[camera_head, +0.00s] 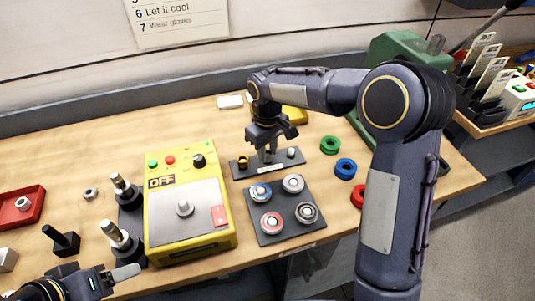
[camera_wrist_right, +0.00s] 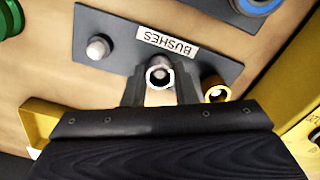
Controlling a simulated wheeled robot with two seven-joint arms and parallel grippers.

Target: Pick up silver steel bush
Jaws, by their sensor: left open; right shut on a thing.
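The dark bushes plate (camera_head: 275,168) lies at the middle of the bench; its label reads BUSHES in the right wrist view (camera_wrist_right: 120,55). My right gripper (camera_head: 267,150) is over the middle of this plate, pointing down. In the right wrist view its fingers are shut on the silver steel bush (camera_wrist_right: 160,74), a small bright ring. I cannot tell whether the bush is clear of the plate. A brass bush (camera_wrist_right: 215,90) stands beside it, also in the head view (camera_head: 242,161). A grey rounded peg (camera_wrist_right: 97,47) is at the other end. My left gripper (camera_head: 112,284) is open at the lower left, partly cut off.
A yellow machine marked OFF (camera_head: 190,235) stands left of the plate. A dark tray (camera_head: 285,210) with several round parts lies in front. Green (camera_head: 330,145) and blue (camera_head: 345,168) rings lie to the right. A red tray (camera_head: 20,207) is at far left.

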